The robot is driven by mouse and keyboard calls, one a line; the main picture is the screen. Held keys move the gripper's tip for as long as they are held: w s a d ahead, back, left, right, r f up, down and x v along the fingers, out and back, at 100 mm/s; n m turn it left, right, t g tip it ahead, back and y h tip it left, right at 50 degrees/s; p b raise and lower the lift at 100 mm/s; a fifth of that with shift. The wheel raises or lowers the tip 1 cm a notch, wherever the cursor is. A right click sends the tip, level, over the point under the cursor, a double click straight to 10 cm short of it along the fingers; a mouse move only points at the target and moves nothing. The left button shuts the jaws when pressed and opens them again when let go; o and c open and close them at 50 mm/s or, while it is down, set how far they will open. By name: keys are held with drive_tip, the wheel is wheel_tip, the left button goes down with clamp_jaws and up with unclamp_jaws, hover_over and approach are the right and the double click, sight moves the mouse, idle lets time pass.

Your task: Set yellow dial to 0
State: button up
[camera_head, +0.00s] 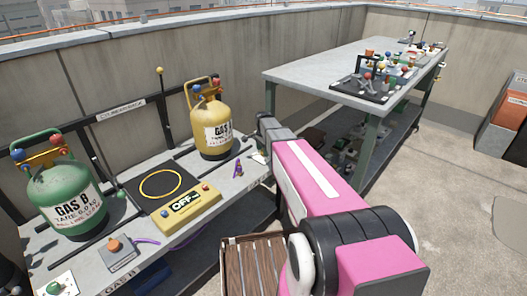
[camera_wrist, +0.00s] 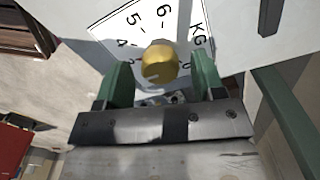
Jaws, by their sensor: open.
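The yellow dial (camera_wrist: 158,64) shows in the wrist view as a round knob on a white scale plate (camera_wrist: 135,25). The plate carries the letters KG and numbers including 4, 5, 6 and 0. My gripper (camera_wrist: 161,68) is open, with one green finger on each side of the dial. Small gaps seem to show between the fingers and the knob; I cannot tell whether either touches. A darker notch shows on the knob's lower part, but I cannot tell which number it points to. In the head view I cannot make out the dial, and my pink arm covers part of the bench.
A yellow gas cylinder (camera_head: 211,126) and a green one (camera_head: 68,194) stand on the near bench, with a yellow scale box reading OFF (camera_head: 182,209) between them. A grey box with an orange knob (camera_head: 118,250) sits in front. A second table (camera_head: 315,72) holds small parts.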

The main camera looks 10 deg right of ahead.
drive_tip(key=shift+f, duration=0.25)
drive_tip(key=c, duration=0.9)
drive_tip(key=shift+c, duration=0.2)
